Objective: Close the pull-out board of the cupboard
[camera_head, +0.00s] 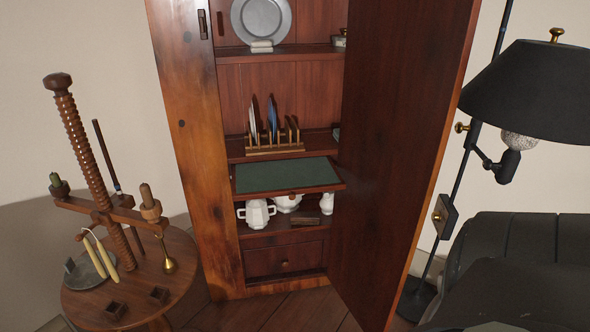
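The cupboard (190,130) is tall and reddish brown, and its large door (400,150) stands open on the right. The pull-out board (286,175) has a green top and a wooden rim. It sticks out from the cupboard at mid height, between the plate-rack shelf and the shelf with white pots. The door's edge is close to the board's right end and may hide part of it. Neither of my grippers shows in the head view.
A plate rack (273,140) stands above the board; a white pot (257,213) and other pieces stand below. A round table (140,285) with a wooden screw stand is at left. A black lamp (530,90) and dark armchair (520,265) are at right.

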